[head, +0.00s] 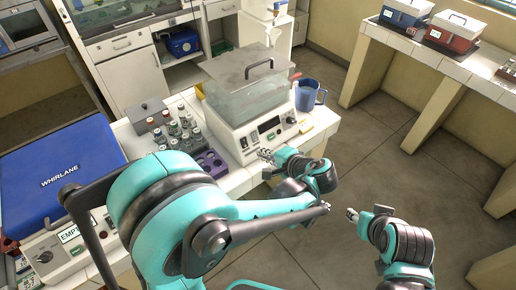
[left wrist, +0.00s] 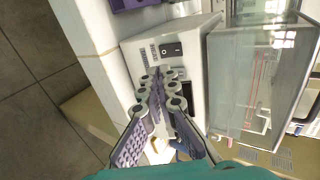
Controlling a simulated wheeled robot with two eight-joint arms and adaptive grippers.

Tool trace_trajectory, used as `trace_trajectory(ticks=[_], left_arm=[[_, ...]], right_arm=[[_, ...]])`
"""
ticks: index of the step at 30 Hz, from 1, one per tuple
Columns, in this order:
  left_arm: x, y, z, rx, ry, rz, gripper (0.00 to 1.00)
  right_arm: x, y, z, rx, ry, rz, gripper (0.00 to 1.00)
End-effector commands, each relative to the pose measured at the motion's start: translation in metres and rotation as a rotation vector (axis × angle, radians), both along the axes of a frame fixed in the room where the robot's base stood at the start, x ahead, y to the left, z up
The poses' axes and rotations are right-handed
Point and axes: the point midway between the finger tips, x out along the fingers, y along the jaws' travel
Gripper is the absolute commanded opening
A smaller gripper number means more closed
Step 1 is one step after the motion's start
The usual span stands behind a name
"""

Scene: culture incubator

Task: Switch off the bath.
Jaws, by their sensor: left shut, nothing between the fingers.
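The bath (head: 228,105) is a white box with a clear tank and a handled lid, standing on the white-tiled bench. Its front panel has a small dark display (head: 268,125), a knob (head: 291,119) and a rocker switch (head: 244,143) at the left end. In the left wrist view the black rocker switch (left wrist: 171,50) shows clearly on the panel. My left gripper (head: 265,154) is shut and empty, in front of the panel near the switch. In the left wrist view its fingertips (left wrist: 152,76) appear just below the switch; contact cannot be told. My right gripper (head: 351,214) hangs over the floor, its jaws unclear.
A purple rack (head: 209,163) and several small bottles stand left of the bath. A blue-lidded WHIRLANE machine (head: 60,185) is at the far left. The floor to the right is clear.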

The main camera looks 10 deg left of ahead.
Motion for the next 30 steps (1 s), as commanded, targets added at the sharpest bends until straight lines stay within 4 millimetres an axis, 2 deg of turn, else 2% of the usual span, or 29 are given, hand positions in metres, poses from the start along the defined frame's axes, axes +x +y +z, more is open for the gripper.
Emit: trace_trajectory(ticks=[6,11,30], left_arm=[[-0.021,-0.029,0.013,0.000,0.000,-0.005,0.00],[-0.030,-0.040,0.017,0.000,0.000,-0.004,0.00],[-0.033,-0.042,0.017,-0.002,0.001,-0.001,0.00]], right_arm=[[0.000,0.000,0.011,0.000,0.000,0.000,0.40],[0.000,0.000,0.014,0.000,0.000,0.000,0.40],[0.000,0.000,0.014,0.000,0.000,0.000,0.40]])
